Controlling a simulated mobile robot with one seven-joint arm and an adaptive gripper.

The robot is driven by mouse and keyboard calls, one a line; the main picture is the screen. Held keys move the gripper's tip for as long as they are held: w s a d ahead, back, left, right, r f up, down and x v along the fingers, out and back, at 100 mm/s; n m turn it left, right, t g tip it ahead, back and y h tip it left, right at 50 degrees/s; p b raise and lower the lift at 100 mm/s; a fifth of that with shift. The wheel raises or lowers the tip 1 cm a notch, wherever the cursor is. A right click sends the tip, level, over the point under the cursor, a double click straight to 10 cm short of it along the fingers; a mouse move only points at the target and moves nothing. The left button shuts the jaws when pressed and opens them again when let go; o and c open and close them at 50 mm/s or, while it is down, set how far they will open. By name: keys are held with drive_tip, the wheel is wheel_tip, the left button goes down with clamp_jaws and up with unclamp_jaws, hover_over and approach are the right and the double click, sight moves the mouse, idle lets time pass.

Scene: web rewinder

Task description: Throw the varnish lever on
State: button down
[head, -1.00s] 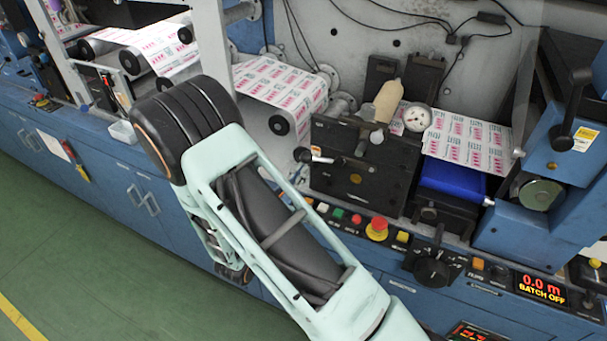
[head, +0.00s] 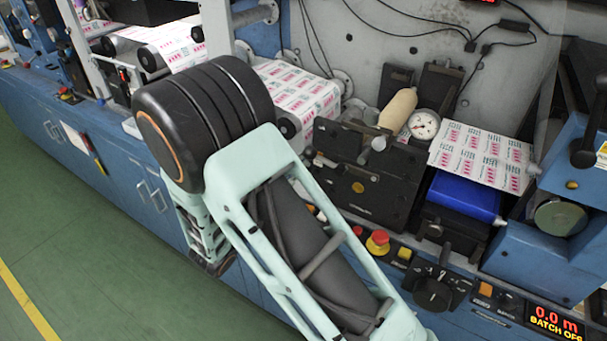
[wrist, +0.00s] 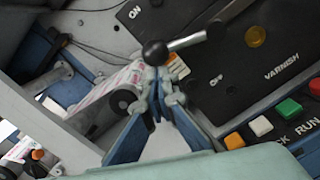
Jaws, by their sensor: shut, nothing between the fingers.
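The varnish lever has a black ball knob (wrist: 155,52) on a bright metal rod (wrist: 187,41) and points left from the dark varnish panel (wrist: 265,55) in the wrist view. The panel reads ON at its upper left, OFF below the rod and VARNISH at the right. My gripper (wrist: 163,82) is shut and empty, its fingertips just below the knob; whether they touch it I cannot tell. In the head view the varnish panel (head: 365,188) stands right of my arm, with the lever (head: 322,160) at its left side. My arm hides the gripper there.
Orange, green and red buttons (wrist: 289,108) line the ledge below the panel. A red mushroom button (head: 377,243) and a black rotary knob (head: 432,290) sit farther right. A printed web roll (head: 300,95) is behind my arm. Green floor (head: 70,250) is clear at left.

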drive_tip(key=r+m+b, duration=0.2)
drive_tip(key=m+b, duration=0.1)
drive_tip(key=r+m+b, duration=0.1)
drive_tip(key=shift+s+d+m, duration=0.25)
drive_tip(key=shift+d+m, duration=0.1)
drive_tip(key=shift+m, duration=0.05)
drive_tip(key=r+m+b, duration=0.1)
drive_tip(key=b, duration=0.1)
drive_tip(key=s+d+r+m+b, duration=0.1)
drive_tip(key=m+b, duration=0.1)
drive_tip(key=shift+d+m+g+b, duration=0.15)
drive_tip(key=shift+m+g+b, duration=0.15)
drive_tip(key=shift+b, duration=0.05)
drive_tip(key=r+m+b, duration=0.1)
drive_tip(key=s+d+m+b, duration=0.1)
drive_tip(key=b, duration=0.1)
drive_tip(key=shift+d+r+m+b, duration=0.15)
drive_tip(key=shift+r+m+b, duration=0.15)
drive_tip(key=shift+r+m, duration=0.1)
drive_tip(key=shift+w+a+f+b, duration=0.2)
drive_tip(key=shift+w+a+b, duration=0.1)
drive_tip(key=shift+a+b, duration=0.1)
approach(307, 153)
drive_tip(key=a+r, duration=0.1)
drive_tip(key=s+a+r, duration=0.1)
drive_tip(key=shift+a+r, duration=0.25)
drive_tip(key=shift+a, duration=0.1)
